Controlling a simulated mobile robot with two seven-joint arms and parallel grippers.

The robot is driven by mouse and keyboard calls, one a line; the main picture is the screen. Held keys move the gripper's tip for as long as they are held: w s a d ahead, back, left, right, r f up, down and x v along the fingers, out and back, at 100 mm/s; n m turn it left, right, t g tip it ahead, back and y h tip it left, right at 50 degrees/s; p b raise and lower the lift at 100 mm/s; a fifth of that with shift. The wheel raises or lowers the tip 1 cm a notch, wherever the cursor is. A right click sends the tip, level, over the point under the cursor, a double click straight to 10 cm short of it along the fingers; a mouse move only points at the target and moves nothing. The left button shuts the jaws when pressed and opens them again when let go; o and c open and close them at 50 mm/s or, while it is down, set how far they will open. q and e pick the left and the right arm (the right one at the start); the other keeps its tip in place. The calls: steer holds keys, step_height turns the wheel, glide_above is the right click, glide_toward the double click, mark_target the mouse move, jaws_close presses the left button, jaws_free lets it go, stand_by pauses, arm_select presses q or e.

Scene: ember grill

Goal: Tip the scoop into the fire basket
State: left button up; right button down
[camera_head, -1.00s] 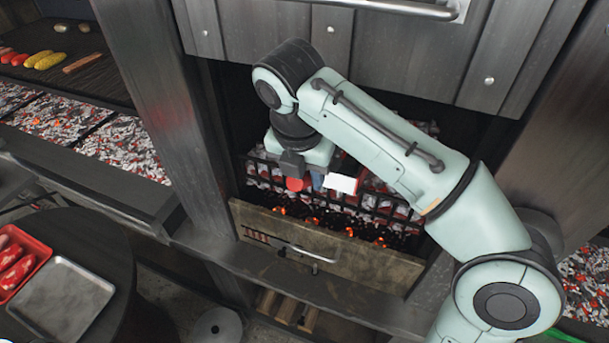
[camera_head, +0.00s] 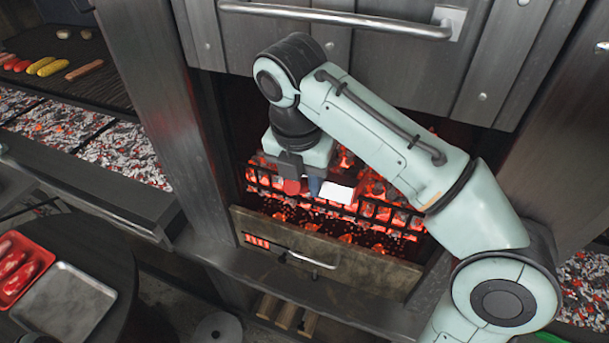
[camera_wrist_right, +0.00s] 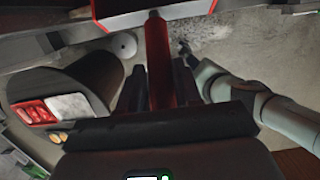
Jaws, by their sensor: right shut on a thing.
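The fire basket (camera_head: 368,209) is a dark barred rack in the grill opening, with bright red-orange coals in and below it. My right gripper (camera_head: 303,188) is in front of the basket, largely hidden by its own wrist. In the right wrist view, the right gripper (camera_wrist_right: 158,98) is shut on the red handle of the scoop (camera_wrist_right: 157,55). The scoop's wider red and pale head shows at the top edge there; its inside and contents are hidden. A pale arm, seemingly my left, ends in a small dark left gripper (camera_wrist_right: 186,50), whose jaws are unclear.
A stone-like front panel (camera_head: 370,275) with a metal handle (camera_head: 312,262) stands below the basket. A steel hood with a bar handle (camera_head: 335,18) hangs above. At left are a coal bed (camera_head: 115,150), a round table with a red tray (camera_head: 40,283) and a metal tray (camera_head: 65,300).

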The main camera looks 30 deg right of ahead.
steer(key=shift+w+d+f, duration=0.15)
steer(key=shift+w+d, duration=0.5)
steer(key=shift+d, duration=0.1)
steer(key=shift+s+a+r, duration=0.25)
steer(key=shift+s+a, duration=0.45)
steer(key=shift+a, duration=0.15)
steer(key=shift+s+a+r, duration=0.25)
steer(key=shift+s+a, duration=0.45)
steer(key=shift+a, duration=0.1)
steer(key=shift+s+a+f+b, duration=0.2)
steer(key=shift+s+a+b, duration=0.1)
steer(key=shift+s+a, duration=0.25)
steer(key=s+a+f+t+h, duration=0.2)
steer(key=s+a, duration=1.1)
steer(key=a, duration=0.3)
steer(key=shift+s+f+h, duration=0.15)
steer(key=shift+s+h, duration=0.15)
steer(key=shift+a, duration=0.1)
